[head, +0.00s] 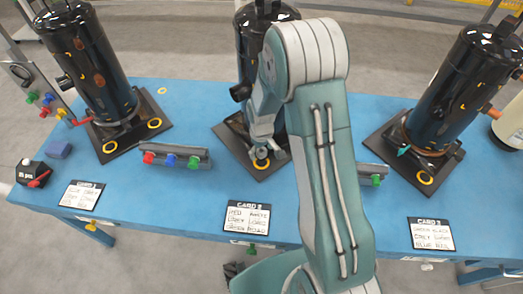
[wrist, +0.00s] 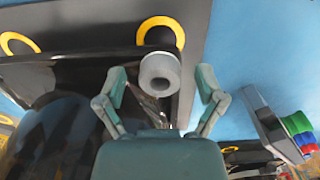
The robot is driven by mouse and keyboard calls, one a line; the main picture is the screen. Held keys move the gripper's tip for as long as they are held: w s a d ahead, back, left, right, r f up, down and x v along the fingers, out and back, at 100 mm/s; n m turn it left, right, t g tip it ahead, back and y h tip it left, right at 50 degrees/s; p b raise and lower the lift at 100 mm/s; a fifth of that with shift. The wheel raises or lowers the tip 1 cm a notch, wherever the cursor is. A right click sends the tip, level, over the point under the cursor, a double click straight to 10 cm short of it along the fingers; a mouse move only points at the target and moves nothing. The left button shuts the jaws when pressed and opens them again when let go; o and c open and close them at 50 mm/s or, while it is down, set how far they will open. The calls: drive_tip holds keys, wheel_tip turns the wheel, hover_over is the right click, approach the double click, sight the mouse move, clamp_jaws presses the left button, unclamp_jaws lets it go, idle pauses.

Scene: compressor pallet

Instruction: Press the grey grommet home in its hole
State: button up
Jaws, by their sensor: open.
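The grey grommet (wrist: 160,74) shows in the wrist view as a short round plug with a dark bore, between my fingertips and apart from both. Just beyond it, a yellow ring (wrist: 161,23) marks a dark hole in the black base plate (wrist: 187,62); the grommet overlaps the ring's near edge. I cannot tell how deep the grommet sits. My gripper (wrist: 161,84) is open, one finger on each side of the grommet. In the head view my gripper (head: 262,150) is low over the front of the middle compressor's plate, and my arm hides part of the middle compressor (head: 249,45).
Two more black compressors stand on plates, one left (head: 90,60) and one right (head: 465,80). A rack of coloured plugs (head: 172,157) lies left of the middle plate; another (head: 374,172) is partly behind my arm. Cards lie along the front of the blue table (head: 150,205).

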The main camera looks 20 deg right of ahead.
drive_tip(key=shift+r, duration=0.1)
wheel_tip(320, 180, up, 12)
idle(0.5)
drive_tip(key=shift+a, duration=0.1)
drive_tip(key=shift+f, duration=0.25)
drive_tip(key=c, duration=0.4)
wheel_tip(320, 180, down, 3)
drive_tip(key=shift+r+n, duration=0.2)
drive_tip(key=shift+n, duration=0.4)
clamp_jaws()
drive_tip(key=shift+f+n, duration=0.3)
drive_tip(key=shift+f, duration=0.35)
drive_tip(key=shift+w+f, duration=0.1)
drive_tip(key=shift+f, duration=2.55)
drive_tip(key=shift+f, duration=0.15)
